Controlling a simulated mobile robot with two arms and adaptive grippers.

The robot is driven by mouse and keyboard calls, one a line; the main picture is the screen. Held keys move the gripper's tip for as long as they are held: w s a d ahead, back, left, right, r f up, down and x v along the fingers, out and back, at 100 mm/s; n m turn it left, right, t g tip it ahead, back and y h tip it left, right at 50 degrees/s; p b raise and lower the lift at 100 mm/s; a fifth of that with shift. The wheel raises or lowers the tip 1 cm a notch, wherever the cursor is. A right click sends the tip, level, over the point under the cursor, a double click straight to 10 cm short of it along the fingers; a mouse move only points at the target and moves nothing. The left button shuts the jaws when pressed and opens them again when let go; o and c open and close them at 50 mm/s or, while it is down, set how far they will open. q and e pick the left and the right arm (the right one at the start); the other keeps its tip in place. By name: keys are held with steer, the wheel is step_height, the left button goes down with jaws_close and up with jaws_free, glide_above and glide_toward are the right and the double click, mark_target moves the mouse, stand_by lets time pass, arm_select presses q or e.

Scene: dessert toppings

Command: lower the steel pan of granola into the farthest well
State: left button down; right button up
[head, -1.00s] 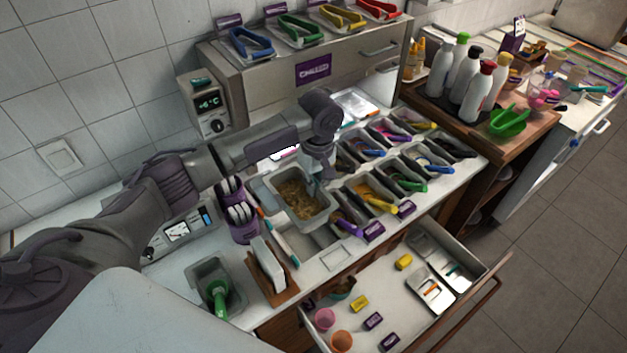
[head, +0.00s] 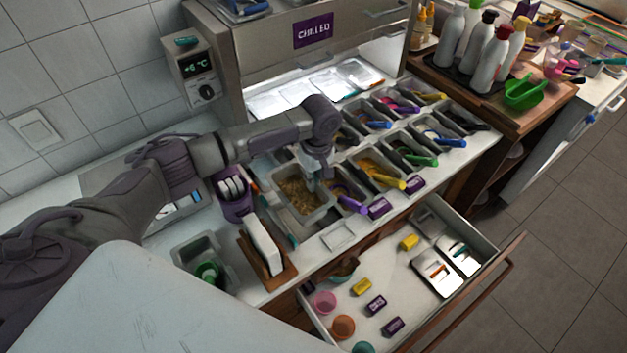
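The steel pan of granola (head: 325,208) is a grey rectangular pan with brown crumbs in it, at the left end of the topping rows in the head view. My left gripper (head: 311,184) points down at the pan's right side and appears closed on its rim; the fingertips are small and partly hidden. The pan looks about level and sits over or just at the well area of the counter. The pan and my arm hide the wells beneath and behind, so I cannot tell whether it touches a well's edge. My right gripper is out of view.
Topping pans with coloured handles, such as a yellow one (head: 391,183), stand close on the right. A purple holder (head: 235,206) and a white block on a wooden stand (head: 263,246) are on the left. An open drawer (head: 395,262) juts out in front. The chilled cabinet (head: 280,50) stands behind.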

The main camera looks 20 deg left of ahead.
mark_target(313, 195)
arm_select(q)
steer(key=shift+f+b, duration=2.4)
steer(key=shift+f, duration=0.55)
steer(key=shift+p, duration=0.7)
steer(key=shift+f+b, duration=0.55)
steer(key=shift+f, duration=0.8)
steer(key=shift+d+p, duration=0.1)
steer(key=shift+p, duration=0.45)
steer(key=shift+f, duration=0.75)
steer(key=shift+p, duration=0.3)
